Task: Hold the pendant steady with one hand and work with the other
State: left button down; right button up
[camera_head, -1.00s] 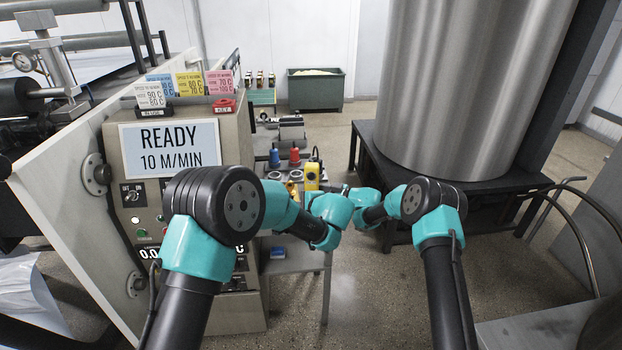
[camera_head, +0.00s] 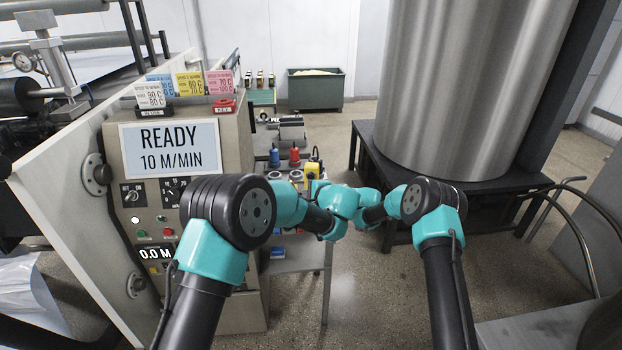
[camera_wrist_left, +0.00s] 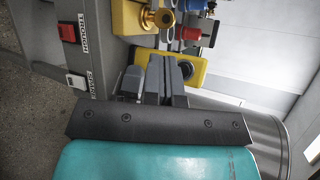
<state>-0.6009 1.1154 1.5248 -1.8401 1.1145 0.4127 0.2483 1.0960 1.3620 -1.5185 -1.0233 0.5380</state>
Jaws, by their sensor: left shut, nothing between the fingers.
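The yellow pendant (camera_head: 313,167) with a black top stands at the right end of the small bench, its lower part hidden by my left wrist. In the left wrist view a yellow body with a dark round part, likely the pendant (camera_wrist_left: 191,68), lies just beyond my left gripper (camera_wrist_left: 166,62). The left fingers are shut with nothing between them, close in front of the yellow body; I cannot tell whether they touch it. In the head view the left fingers are hidden by my wrist. My right arm reaches in from the right, its gripper hidden behind the left wrist.
The control cabinet (camera_head: 185,130) with its READY display (camera_head: 171,149) stands close on the left. Red (camera_head: 295,155) and blue (camera_head: 275,156) pieces stand on the bench. A large steel cylinder (camera_head: 465,90) on a black stand is at the right. Open floor lies in front.

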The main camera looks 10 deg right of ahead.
aim_at(311, 177)
pick_arm(q)
jog(key=shift+w+d, duration=0.25)
jog(key=shift+w, duration=0.65)
jog(key=shift+w+d, duration=0.3)
jog(key=shift+w, duration=0.65)
jog(key=shift+w+d, duration=0.25)
jog(key=shift+w, duration=0.65)
jog(key=shift+w+d, duration=0.15)
jog(key=shift+w, duration=0.25)
